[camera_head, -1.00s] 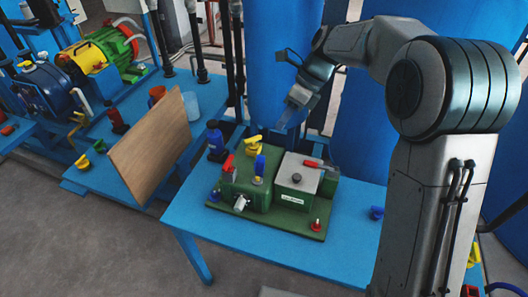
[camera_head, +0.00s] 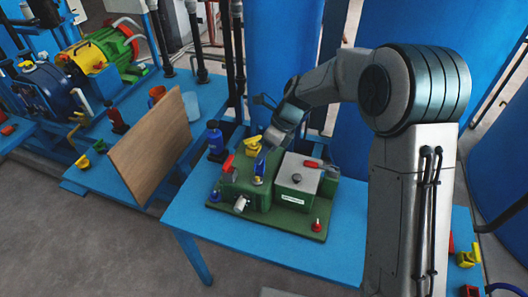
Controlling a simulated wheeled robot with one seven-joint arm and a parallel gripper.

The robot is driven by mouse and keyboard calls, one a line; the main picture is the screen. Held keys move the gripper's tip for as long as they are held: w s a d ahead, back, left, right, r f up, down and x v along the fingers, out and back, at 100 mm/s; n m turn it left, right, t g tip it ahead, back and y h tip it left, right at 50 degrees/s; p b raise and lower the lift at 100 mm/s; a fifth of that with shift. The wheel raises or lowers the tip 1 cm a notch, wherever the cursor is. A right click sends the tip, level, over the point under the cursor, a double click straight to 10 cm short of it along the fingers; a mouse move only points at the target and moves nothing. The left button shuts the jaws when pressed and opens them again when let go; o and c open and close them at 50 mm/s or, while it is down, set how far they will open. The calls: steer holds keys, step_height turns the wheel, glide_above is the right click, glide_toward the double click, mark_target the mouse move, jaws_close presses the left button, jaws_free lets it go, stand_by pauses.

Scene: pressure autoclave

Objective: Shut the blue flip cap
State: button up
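The blue flip cap (camera_head: 259,166) stands upright on top of the left part of the green machine (camera_head: 230,184), above a yellowish fitting. My gripper (camera_head: 266,149) points down and left, just above and behind the cap, close to its upper end. Whether it touches the cap cannot be told. The fingers are small and partly blended with the cap, so their opening does not show clearly.
On the machine, a red lever (camera_head: 228,163) is left of the cap, and a grey box (camera_head: 299,173) with a red handle is to the right. A yellow valve (camera_head: 253,146) and a blue bottle (camera_head: 215,140) stand behind. The blue table's front (camera_head: 270,245) is clear.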

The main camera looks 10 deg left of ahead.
jaws_close()
